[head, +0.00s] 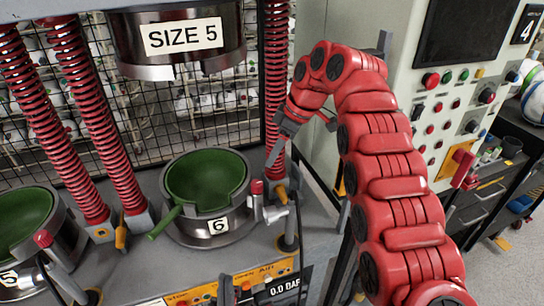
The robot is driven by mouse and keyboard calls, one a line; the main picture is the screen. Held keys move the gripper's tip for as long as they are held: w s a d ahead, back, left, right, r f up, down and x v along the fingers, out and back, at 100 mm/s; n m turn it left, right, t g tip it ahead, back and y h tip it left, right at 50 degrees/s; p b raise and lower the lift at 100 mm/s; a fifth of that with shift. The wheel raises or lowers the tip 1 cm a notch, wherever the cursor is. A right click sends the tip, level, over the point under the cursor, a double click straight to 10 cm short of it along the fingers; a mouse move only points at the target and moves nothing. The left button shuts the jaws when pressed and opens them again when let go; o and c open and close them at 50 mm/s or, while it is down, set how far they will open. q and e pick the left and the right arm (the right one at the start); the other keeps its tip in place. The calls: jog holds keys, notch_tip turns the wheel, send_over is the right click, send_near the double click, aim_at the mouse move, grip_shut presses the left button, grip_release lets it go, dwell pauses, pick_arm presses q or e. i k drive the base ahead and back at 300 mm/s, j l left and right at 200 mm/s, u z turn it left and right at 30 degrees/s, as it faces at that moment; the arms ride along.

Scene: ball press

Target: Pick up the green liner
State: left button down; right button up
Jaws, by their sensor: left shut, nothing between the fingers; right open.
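A green liner (207,180), bowl-shaped with a handle sticking out at its lower left, sits in the metal mould labelled 6 (205,232) in the middle. A second green liner (22,222) sits in another mould (35,262) at the left edge, partly cut off. My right gripper (300,143), on the red arm from the lower right, is open and empty. It appears above and to the right of the middle mould, apart from its liner.
The press head labelled SIZE 5 (180,38) hangs above the middle mould. Red spring-wrapped columns (95,115) stand beside the moulds. A red-knobbed clamp (257,190) is at the middle mould's right. A control cabinet (455,110) stands on the right.

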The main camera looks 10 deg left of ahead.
aim_at(199, 196)
jog(key=k+l, duration=0.15)
jog(key=k, duration=0.35)
jog(key=k+l, duration=0.15)
jog(key=k, duration=0.35)
